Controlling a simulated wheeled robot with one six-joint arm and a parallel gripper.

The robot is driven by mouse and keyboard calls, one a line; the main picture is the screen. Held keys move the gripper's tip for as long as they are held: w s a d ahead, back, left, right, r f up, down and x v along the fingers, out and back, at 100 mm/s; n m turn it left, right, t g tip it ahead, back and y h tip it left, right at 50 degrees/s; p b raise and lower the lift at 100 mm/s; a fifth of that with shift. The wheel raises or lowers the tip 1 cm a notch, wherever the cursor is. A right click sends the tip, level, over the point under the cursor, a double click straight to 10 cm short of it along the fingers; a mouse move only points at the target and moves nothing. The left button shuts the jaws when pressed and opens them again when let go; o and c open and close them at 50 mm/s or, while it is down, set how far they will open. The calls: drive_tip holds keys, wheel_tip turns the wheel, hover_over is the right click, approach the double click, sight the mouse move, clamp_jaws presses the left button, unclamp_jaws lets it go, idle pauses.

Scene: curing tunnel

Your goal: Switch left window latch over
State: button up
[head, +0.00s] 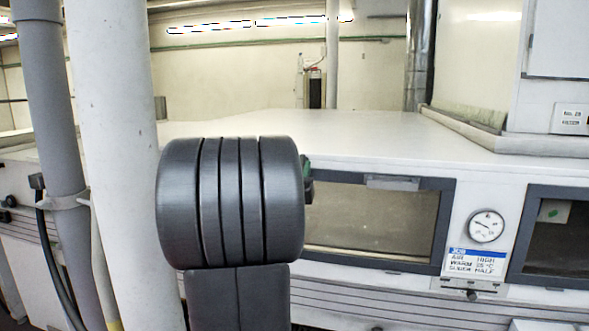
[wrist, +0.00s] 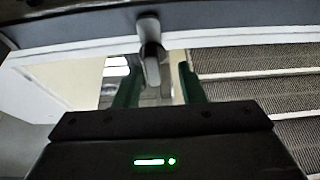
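The window latch (wrist: 151,62) shows in the wrist view as a short metal lever on a dark frame (wrist: 70,32). My gripper (wrist: 157,85) has its two green fingers apart, one on each side of the latch's free end. Gaps show between the latch and both fingers, so I see no grip on it. In the head view the left window (head: 370,222) has a dark frame and a pale bar along its top right. My arm hides its left side and the latch there. Only a bit of green finger shows past my arm.
The white tunnel housing (head: 300,128) has a broad flat top. A second window (head: 552,238), a round gauge (head: 486,226) and a blue-headed label (head: 476,262) are at the right. A white column (head: 112,130) and a grey pipe (head: 50,110) stand at the left.

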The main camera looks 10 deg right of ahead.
drive_tip(key=b+v, duration=0.2)
drive_tip(key=v, duration=1.1)
drive_tip(key=shift+s+a, duration=0.3)
drive_tip(key=shift+s, duration=0.05)
drive_tip(key=shift+w+r, duration=0.1)
drive_tip(key=shift+r, duration=0.05)
drive_tip(key=p+x, duration=0.2)
drive_tip(key=x, duration=1.2)
drive_tip(key=shift+d+f, duration=0.3)
